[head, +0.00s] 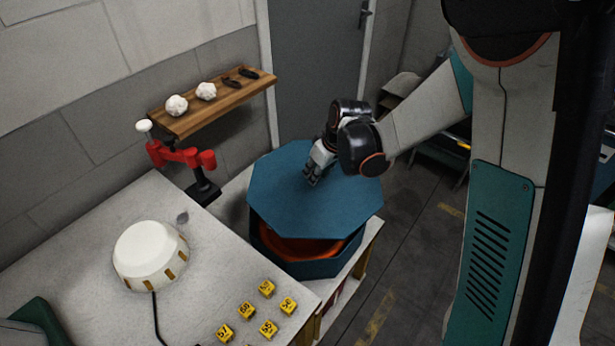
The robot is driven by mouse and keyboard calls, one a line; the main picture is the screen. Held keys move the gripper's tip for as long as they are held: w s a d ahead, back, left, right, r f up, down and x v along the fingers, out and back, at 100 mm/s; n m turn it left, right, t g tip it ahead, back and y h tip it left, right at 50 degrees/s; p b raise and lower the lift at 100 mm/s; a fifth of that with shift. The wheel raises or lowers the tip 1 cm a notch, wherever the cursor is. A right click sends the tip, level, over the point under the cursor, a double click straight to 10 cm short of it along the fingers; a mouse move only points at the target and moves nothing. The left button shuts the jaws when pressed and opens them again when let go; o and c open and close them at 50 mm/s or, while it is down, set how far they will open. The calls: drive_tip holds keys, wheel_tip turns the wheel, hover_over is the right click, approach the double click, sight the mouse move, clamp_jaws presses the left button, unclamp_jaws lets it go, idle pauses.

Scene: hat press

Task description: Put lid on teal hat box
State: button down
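The teal-blue octagonal lid (285,200) is above the hat box (305,267), with a gap along the front where the inside shows. Something orange-red (300,248) shows inside the box. The lid looks raised and offset toward the back and right, not seated on the rim. My gripper (311,179) points down at the middle of the lid's top, and its fingers look closed there on a grip that they hide. The back rim of the box is hidden under the lid.
A white round hat form (150,254) and several yellow numbered blocks (247,309) are on the grey table (200,300) at left. A red clamp-like tool (180,156) stands behind, below a wooden shelf (214,107). Open floor (410,240) lies to the right.

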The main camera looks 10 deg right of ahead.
sight(306, 181)
drive_tip(key=a+f+n, duration=0.2)
drive_tip(key=f, duration=0.1)
drive_tip(key=shift+w+a+f, duration=0.2)
drive_tip(key=shift+a+f, duration=0.05)
drive_tip(key=shift+a, duration=0.1)
drive_tip(key=shift+f+b, duration=2.95)
drive_tip(key=shift+f, duration=1.1)
drive_tip(key=shift+f+b, duration=0.3)
drive_tip(key=c, duration=1.2)
unclamp_jaws()
